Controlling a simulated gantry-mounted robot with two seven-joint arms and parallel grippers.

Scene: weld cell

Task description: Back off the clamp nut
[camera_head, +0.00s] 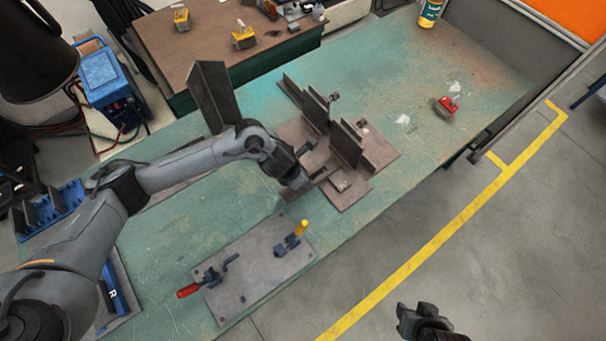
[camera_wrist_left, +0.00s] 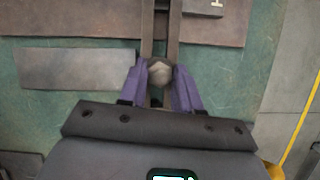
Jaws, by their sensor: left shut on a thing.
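The clamp nut (camera_wrist_left: 160,72) is a grey faceted nut in the left wrist view. It sits at the end of two parallel dark bars (camera_wrist_left: 173,35). The purple fingers of my left gripper (camera_wrist_left: 160,88) stand on either side of it and are shut on it. In the head view my left gripper (camera_head: 304,182) is at the near-left side of the brown steel fixture (camera_head: 382,152), and it hides the nut there. My right gripper (camera_head: 418,320) shows only partly at the bottom edge, off the bench over the floor; its jaw state is unclear.
Upright plates (camera_head: 347,143) stand on the fixture close beyond my left gripper. A tall angle piece (camera_head: 212,95) rises behind my left arm. A plate with toggle clamps (camera_head: 255,270) lies nearer on the green bench (camera_head: 450,75). A red-handled item (camera_head: 446,106) lies at right.

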